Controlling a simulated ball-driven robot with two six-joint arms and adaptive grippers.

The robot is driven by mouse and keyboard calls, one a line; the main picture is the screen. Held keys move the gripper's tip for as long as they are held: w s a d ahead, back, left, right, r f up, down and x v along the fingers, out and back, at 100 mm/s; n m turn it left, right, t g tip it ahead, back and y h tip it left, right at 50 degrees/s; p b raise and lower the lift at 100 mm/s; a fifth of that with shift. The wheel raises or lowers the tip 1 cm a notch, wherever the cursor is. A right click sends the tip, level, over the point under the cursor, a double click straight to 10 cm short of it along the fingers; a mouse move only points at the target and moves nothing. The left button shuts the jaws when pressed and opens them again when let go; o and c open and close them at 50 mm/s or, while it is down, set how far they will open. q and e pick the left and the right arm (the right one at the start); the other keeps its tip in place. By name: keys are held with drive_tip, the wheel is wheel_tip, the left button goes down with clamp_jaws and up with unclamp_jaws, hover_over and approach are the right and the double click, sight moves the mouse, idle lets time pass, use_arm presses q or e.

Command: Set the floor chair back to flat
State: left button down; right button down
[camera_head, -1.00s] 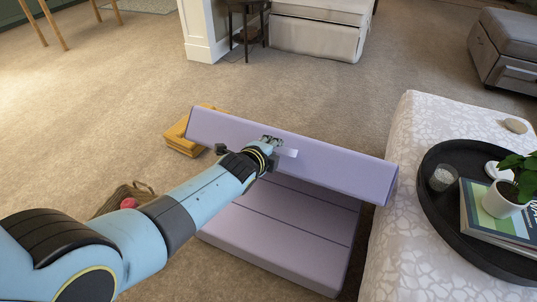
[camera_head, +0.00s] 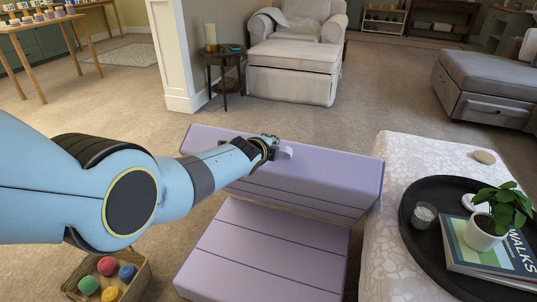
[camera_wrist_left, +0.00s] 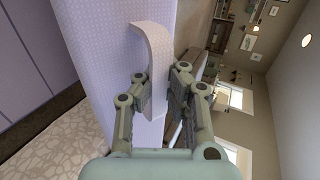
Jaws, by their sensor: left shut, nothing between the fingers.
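The lilac floor chair stands in the middle of the head view. Its back (camera_head: 320,182) is tilted up and leans away behind the seat (camera_head: 265,248), which lies flat on the carpet. A pale strap (camera_head: 287,152) sticks out at the back's top edge. It also shows curved in the left wrist view (camera_wrist_left: 152,45). My left gripper (camera_head: 271,148) is at the top edge, right beside the strap. It is shut with nothing held. In the left wrist view its fingers (camera_wrist_left: 162,88) are close to the strap and the back's surface. My right gripper is out of view.
A patterned ottoman (camera_head: 385,235) with a black tray (camera_head: 415,245), plant and books stands close at the right. A basket of coloured balls (camera_head: 137,285) sits at lower left. Carpet behind the back is clear up to the side table (camera_head: 225,56) and white armchair (camera_head: 292,72).

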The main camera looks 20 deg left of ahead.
use_arm(q)
drive_tip(key=c, duration=1.8)
unclamp_jaws()
drive_tip(key=shift+w+r, duration=0.15)
drive_tip(key=shift+r, duration=0.25)
drive_tip(key=o, duration=0.4)
drive_tip(key=shift+f, duration=0.15)
drive_tip(key=shift+s+a, duration=0.1)
drive_tip(key=shift+s, duration=0.35)
drive_tip(key=shift+o, duration=0.3)
drive_tip(key=shift+v, duration=1.55)
drive_tip(key=v, duration=0.7)
drive_tip(key=shift+s+r, duration=0.2)
drive_tip(key=shift+r, duration=0.25)
drive_tip(key=shift+c, duration=0.2)
drive_tip(key=shift+s+f, duration=0.1)
drive_tip(key=shift+s, duration=0.25)
